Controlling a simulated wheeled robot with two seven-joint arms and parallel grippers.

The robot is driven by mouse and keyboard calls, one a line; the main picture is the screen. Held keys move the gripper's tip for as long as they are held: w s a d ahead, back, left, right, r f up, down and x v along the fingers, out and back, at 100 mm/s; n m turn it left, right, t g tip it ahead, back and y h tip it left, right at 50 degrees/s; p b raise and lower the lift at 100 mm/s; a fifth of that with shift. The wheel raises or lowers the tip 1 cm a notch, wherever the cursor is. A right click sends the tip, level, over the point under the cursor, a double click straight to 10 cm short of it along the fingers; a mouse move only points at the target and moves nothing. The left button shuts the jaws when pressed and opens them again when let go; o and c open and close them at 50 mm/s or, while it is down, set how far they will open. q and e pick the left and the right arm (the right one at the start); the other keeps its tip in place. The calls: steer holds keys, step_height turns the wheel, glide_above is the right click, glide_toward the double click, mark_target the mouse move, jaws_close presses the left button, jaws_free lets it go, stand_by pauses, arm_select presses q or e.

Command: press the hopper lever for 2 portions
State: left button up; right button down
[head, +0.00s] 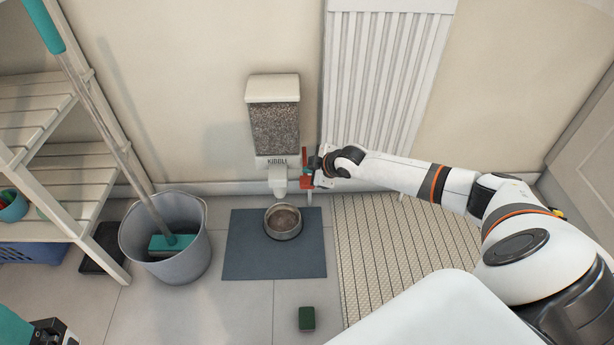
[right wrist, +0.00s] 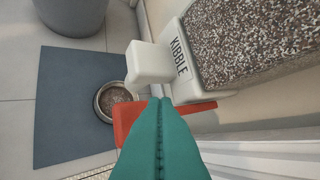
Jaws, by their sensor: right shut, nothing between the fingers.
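The kibble hopper (head: 274,125) hangs on the wall, with a clear bin full of kibble, a white lid and a white spout (head: 278,181). Its red lever (head: 305,183) is at the right of the spout; the lever also shows in the right wrist view (right wrist: 197,109). A metal bowl (head: 283,222) with brown content stands below the spout on a dark mat (head: 245,262). My right gripper (right wrist: 162,103) is shut and empty, its teal fingers overlapping the lever in the wrist view. I cannot tell whether they touch it. My left gripper does not show clearly.
A grey bucket (head: 178,265) with a mop stands left of the mat, beside a white shelf (head: 60,155). A radiator (head: 385,70) is on the wall at right, above a ribbed mat (head: 395,250). A green sponge (head: 306,318) lies on the floor in front.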

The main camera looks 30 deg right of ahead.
steer(key=shift+r+p, duration=1.3)
steer(key=shift+r, duration=0.35)
stand_by(1.3)
